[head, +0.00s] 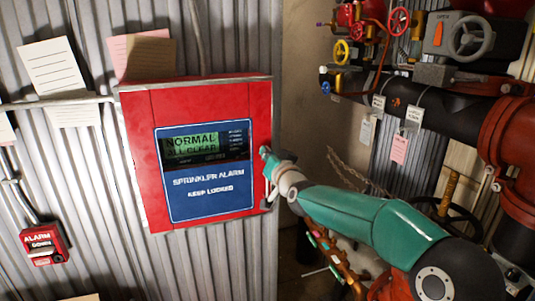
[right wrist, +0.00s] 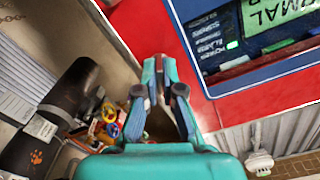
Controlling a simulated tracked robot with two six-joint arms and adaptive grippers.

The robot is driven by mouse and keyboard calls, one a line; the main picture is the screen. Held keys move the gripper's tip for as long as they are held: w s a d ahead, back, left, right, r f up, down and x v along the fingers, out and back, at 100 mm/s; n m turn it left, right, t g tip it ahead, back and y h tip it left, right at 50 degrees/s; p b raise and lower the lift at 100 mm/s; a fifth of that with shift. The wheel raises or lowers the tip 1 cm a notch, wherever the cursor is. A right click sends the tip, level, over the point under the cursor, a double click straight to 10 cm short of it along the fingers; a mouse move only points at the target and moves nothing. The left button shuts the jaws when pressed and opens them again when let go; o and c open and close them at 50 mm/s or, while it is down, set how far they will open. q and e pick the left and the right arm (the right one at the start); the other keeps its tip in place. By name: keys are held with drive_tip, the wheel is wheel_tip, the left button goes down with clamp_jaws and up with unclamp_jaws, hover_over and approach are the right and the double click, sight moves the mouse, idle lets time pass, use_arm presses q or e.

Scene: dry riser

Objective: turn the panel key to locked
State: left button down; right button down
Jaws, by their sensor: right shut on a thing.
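The red alarm panel (head: 140,170) hangs on the corrugated wall in the head view. Its blue face reads "SPRINKLER ALARM KEEP LOCKED", and its green display (head: 191,147) reads "NORMAL ALL CLEAR". My right gripper (head: 266,177) is at the panel's right edge, with the arm coming in from the right. In the right wrist view the gripper (right wrist: 159,66) has its fingertips close together beside the red panel edge (right wrist: 140,28). It is shut on the panel key, which the fingers hide. The key's angle cannot be told. My left gripper is not in view.
A red alarm box (head: 44,244) is on the wall at lower left. Paper notes (head: 53,67) hang above and left of the panel. Black pipes (head: 445,110) with valve wheels (head: 471,38) and tags fill the right side, behind my arm.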

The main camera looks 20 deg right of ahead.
drive_tip(key=n, duration=0.3)
drive_tip(key=n+p, duration=0.1)
drive_tip(key=n, duration=0.1)
drive_tip(key=shift+f, duration=0.3)
idle(0.4)
drive_tip(key=c, duration=1.3)
unclamp_jaws()
drive_tip(key=shift+w, duration=0.15)
drive_tip(key=shift+r, duration=0.1)
drive_tip(key=shift+r, duration=0.1)
drive_tip(key=shift+s, duration=0.2)
drive_tip(key=s, duration=1.1)
drive_tip(key=shift+s+d, duration=0.2)
drive_tip(key=shift+s, duration=0.15)
